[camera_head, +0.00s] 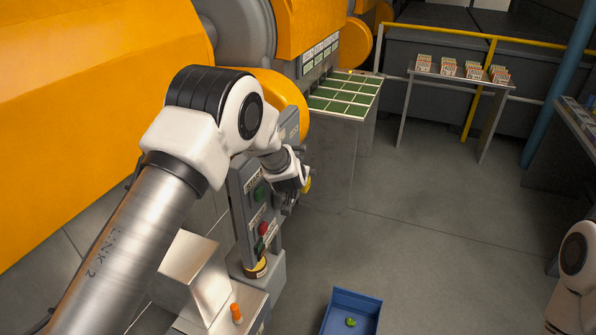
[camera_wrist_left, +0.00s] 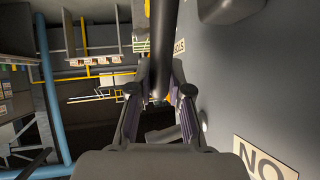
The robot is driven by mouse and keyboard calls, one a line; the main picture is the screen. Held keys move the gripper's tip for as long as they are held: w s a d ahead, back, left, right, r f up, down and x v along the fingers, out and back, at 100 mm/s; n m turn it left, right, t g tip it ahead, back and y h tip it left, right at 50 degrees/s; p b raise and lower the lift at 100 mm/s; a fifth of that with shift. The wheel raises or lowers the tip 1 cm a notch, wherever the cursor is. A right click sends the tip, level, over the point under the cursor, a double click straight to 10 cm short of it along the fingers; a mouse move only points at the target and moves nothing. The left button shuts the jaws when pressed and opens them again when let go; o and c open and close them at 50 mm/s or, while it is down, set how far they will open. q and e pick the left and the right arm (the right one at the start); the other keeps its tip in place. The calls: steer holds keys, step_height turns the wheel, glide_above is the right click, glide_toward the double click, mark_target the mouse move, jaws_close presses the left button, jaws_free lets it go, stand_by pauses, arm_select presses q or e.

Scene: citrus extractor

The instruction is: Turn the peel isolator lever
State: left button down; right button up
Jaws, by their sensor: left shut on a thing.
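The control panel (camera_head: 252,205) stands at the machine's side with labels, a green button (camera_head: 259,194) and a red button (camera_head: 263,229). My left gripper (camera_head: 290,200) is at the panel's upper right side. In the left wrist view its fingers (camera_wrist_left: 160,98) stand on both sides of a dark bar (camera_wrist_left: 163,45), shut on what appears to be the peel isolator lever. A small yellow part (camera_head: 307,184) shows beside the gripper in the head view. The arm and gripper hide much of the lever, so its angle cannot be told. My right gripper is out of view; only part of its arm shows at lower right.
A blue bin (camera_head: 351,296) with a green piece inside stands on the floor. A metal box with an orange knob (camera_head: 236,312) is below the panel. A table with green trays (camera_head: 345,95) stands behind.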

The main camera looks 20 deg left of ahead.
arm_select(q)
steer(key=c, duration=1.1)
jaws_free()
steer(key=shift+s+f, duration=0.1)
steer(key=shift+f, duration=0.15)
steer(key=shift+r, duration=0.1)
steer(key=v, duration=1.1)
steer(key=shift+s+r, duration=0.25)
steer(key=shift+s, duration=0.1)
